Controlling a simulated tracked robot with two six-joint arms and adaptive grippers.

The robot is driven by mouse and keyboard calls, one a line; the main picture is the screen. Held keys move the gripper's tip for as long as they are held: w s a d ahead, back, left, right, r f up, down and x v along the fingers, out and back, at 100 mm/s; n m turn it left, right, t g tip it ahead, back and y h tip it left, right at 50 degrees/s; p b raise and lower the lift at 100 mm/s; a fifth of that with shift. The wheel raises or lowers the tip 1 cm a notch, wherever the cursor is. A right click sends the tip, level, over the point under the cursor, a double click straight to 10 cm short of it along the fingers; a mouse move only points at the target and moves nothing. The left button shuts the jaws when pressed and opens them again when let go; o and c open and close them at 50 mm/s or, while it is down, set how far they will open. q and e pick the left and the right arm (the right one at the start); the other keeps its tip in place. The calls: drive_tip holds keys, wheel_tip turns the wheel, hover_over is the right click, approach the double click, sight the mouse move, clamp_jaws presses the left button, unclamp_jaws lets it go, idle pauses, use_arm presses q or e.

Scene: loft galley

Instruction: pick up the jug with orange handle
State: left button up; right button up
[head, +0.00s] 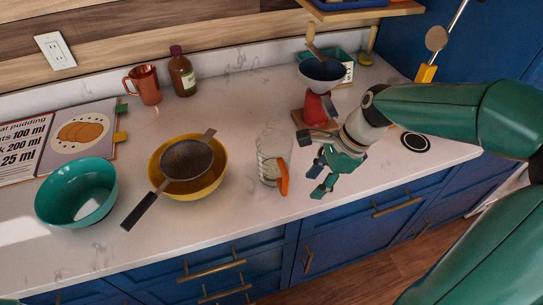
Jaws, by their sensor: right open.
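The clear jug (270,148) stands upright on the light counter near its front edge. Its orange handle (283,178) is on the front right side, facing my right gripper. My right gripper (313,166) is open and empty, just right of the jug. A small gap shows between its fingers and the handle. My left gripper is not in view.
A yellow bowl (212,185) with a dark strainer (187,160) across it stands left of the jug, and a teal bowl (76,190) farther left. A red device (317,108) stands behind my gripper. A copper mug (147,86) and brown bottle (182,74) are at the back.

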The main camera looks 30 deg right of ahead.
sight(285, 187)
drive_tip(key=shift+w+a, duration=0.4)
drive_tip(key=shift+a, duration=0.4)
drive_tip(key=a, duration=0.1)
drive_tip(key=w+a+p, duration=0.1)
drive_tip(key=a, duration=0.1)
drive_tip(key=w+a, duration=0.1)
drive_tip(key=shift+a+p, duration=0.15)
drive_tip(key=shift+p, duration=0.2)
drive_tip(key=shift+w+a+f, duration=0.1)
drive_tip(key=shift+a+f, duration=0.15)
drive_tip(key=shift+w+f, duration=0.1)
drive_tip(key=shift+f, duration=0.25)
drive_tip(key=shift+c, duration=0.4)
clamp_jaws()
